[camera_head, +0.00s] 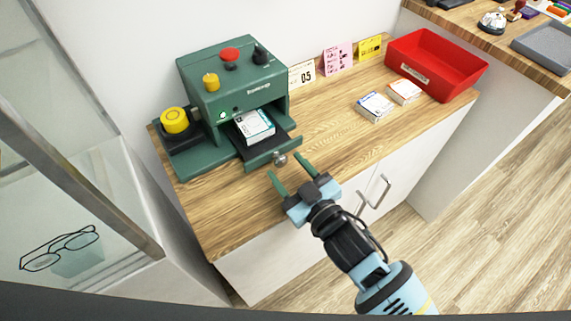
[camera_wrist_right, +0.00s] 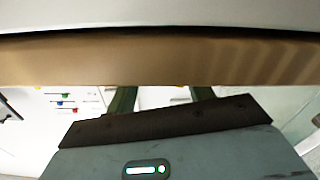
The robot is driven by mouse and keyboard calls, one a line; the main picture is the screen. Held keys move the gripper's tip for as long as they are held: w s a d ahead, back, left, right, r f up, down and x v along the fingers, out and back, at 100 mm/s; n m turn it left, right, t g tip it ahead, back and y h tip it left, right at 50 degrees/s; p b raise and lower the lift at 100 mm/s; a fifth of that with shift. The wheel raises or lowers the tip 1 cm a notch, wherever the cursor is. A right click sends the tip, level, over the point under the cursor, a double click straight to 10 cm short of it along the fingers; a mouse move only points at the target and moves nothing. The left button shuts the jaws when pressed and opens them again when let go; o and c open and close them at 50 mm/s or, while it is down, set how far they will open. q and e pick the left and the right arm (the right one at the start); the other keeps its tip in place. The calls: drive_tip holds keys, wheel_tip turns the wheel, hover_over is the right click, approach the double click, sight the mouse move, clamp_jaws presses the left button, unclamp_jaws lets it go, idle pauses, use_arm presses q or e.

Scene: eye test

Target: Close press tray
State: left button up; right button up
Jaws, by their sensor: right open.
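The green press (camera_head: 232,85) stands at the left of the wooden counter. Its tray (camera_head: 272,152) is pulled out at the front, with a round grey knob (camera_head: 280,158) on the tray's front face. A white and teal box (camera_head: 254,126) lies in the tray, its rear part under the press housing. My right gripper (camera_head: 289,173) is open and empty, just in front of the knob, its fingers pointing toward the tray front. I cannot tell whether it touches. In the right wrist view its two green fingers (camera_wrist_right: 162,97) are apart, partly hidden. My left gripper is out of view.
A yellow button (camera_head: 174,120) sits on a base left of the press. Two small boxes (camera_head: 375,106) and a red bin (camera_head: 436,63) stand at the right. Cards (camera_head: 337,58) lean on the wall. The counter between press and boxes is clear. A glass panel stands at far left.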

drive_tip(key=v, duration=0.6)
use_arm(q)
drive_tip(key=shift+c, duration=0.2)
